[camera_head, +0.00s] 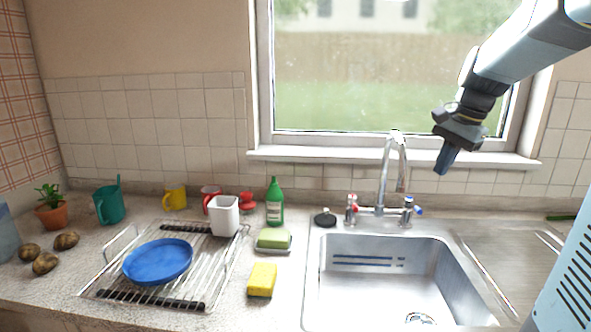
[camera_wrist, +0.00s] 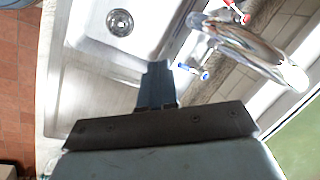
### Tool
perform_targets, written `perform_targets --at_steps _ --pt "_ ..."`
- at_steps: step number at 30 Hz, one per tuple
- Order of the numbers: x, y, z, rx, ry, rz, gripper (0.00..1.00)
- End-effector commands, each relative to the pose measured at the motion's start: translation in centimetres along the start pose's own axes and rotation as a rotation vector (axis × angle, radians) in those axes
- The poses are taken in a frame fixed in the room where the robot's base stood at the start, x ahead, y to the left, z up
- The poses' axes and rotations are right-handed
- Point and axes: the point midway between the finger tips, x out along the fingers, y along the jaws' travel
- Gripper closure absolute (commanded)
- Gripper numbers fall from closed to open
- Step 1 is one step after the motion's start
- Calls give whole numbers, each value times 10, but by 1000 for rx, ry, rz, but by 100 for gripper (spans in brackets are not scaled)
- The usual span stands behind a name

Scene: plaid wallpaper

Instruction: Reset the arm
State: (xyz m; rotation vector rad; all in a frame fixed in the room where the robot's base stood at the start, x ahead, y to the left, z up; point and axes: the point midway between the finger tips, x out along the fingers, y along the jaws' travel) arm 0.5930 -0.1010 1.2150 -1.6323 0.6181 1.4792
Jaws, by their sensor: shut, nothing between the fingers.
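My gripper (camera_head: 446,160) hangs from my arm in front of the window, above and to the right of the tap, with its fingers pointing down. Its fingers are shut with nothing between them. In the wrist view my gripper (camera_wrist: 157,68) is seen from above, over the edge between the sink and the drainer. It touches nothing that I can see. The tap (camera_head: 384,185) stands behind the sink (camera_head: 385,255); the tap also shows in the wrist view (camera_wrist: 255,50), to the right of the fingers.
The window (camera_head: 385,75) and its sill (camera_head: 400,157) are behind my arm. A wire rack (camera_head: 215,272) with a blue plate (camera_head: 158,261) and a white cup (camera_head: 223,216) stands left of the sink. A green bottle (camera_head: 275,203) and yellow sponge (camera_head: 262,280) are near the sink.

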Motion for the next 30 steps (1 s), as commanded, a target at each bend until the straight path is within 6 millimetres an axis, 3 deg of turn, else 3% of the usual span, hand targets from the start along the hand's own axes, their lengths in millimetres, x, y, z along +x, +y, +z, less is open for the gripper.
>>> perform_targets --at_steps 1,6,18,24,30 --pt "-4 5 16 -56 16 -9 100" --pt "-9 22 60 -249 73 -22 100" --pt "-2 76 150 -702 232 -25 100" --pt "10 103 181 -899 312 -11 100" --pt "17 116 194 -998 355 2 100"
